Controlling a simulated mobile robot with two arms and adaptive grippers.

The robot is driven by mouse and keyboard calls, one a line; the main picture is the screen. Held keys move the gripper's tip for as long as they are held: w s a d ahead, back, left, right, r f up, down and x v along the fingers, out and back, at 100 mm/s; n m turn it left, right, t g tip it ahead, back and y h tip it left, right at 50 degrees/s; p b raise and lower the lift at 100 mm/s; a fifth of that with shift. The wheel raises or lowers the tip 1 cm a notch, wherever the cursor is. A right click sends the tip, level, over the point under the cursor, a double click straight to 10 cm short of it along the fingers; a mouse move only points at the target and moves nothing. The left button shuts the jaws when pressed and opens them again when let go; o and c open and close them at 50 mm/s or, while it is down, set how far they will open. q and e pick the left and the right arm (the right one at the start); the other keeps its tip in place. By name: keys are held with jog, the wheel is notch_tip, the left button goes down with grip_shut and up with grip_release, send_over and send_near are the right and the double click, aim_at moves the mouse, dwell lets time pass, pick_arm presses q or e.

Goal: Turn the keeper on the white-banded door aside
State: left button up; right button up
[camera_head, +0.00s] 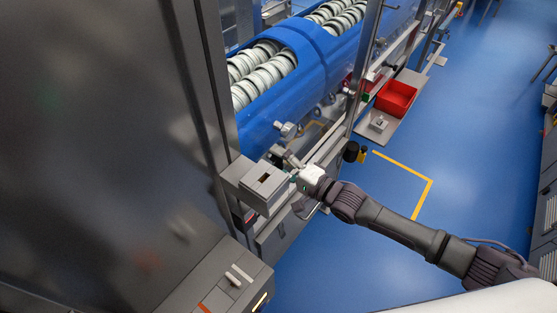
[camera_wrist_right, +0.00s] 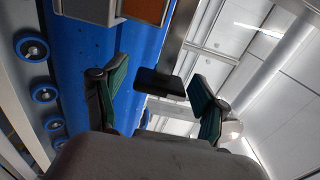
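My right gripper (camera_head: 294,178) is beside a grey box with a dark slot (camera_head: 264,182) on the machine frame in the head view. In the right wrist view my gripper (camera_wrist_right: 158,92) has its two green-padded fingers apart. A dark flat block (camera_wrist_right: 160,83) shows between and beyond the fingertips, close to the right-hand finger; contact cannot be told. It may be the keeper, but I cannot be sure. A silver fitting (camera_head: 286,129) sits on the blue panel just above the gripper. I cannot make out a white band on a door. My left gripper is not in view.
A large dark grey panel (camera_head: 100,120) fills the left. Rows of white tubs (camera_head: 262,72) lie in the blue machine (camera_head: 305,60) behind. A red bin (camera_head: 396,98) sits on a low shelf at right. The blue floor (camera_head: 480,150) on the right is mostly clear.

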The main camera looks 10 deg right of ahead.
grip_shut()
jog(key=shift+f+m+b, duration=0.2)
jog(key=shift+m+b, duration=0.75)
jog(key=shift+m, duration=0.25)
jog(key=shift+m+b, duration=0.3)
jog(key=shift+m, duration=0.2)
jog(key=shift+r+m, duration=0.15)
jog(key=shift+m, duration=0.35)
jog(key=shift+o, duration=1)
grip_release()
jog(key=v, duration=1.2)
jog(key=shift+r, duration=0.1)
